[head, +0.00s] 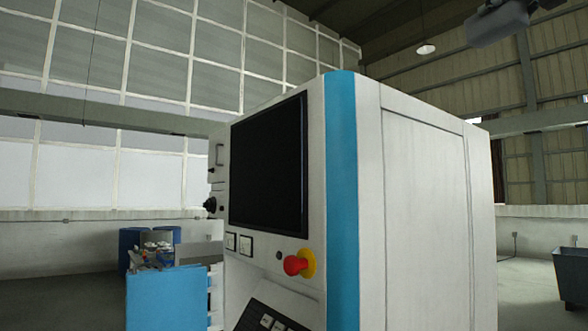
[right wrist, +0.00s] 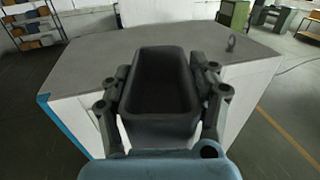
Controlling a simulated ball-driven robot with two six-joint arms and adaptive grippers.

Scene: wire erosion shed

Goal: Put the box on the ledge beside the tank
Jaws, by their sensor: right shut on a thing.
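The box, a dark grey open-topped bin (right wrist: 160,100), is between the fingers of my right gripper (right wrist: 162,95) in the right wrist view. The gripper is shut on it, one finger at each side, and the box looks empty. Behind it in that view lies the flat grey top (right wrist: 90,65) of a white machine. In the head view a grey shape at the top right, apparently the box (head: 498,24), is high above the machine cabinet (head: 425,200), partly cut off by the frame. My left gripper is not in view. I cannot make out which part is the tank or the ledge.
The cabinet has a dark screen (head: 268,165) and a red stop button (head: 296,263). Blue drums (head: 130,248) stand behind at left. A dark bin (head: 572,278) stands at far right. A metal ring (right wrist: 230,43) stands on the machine top. Floor at right is partly clear.

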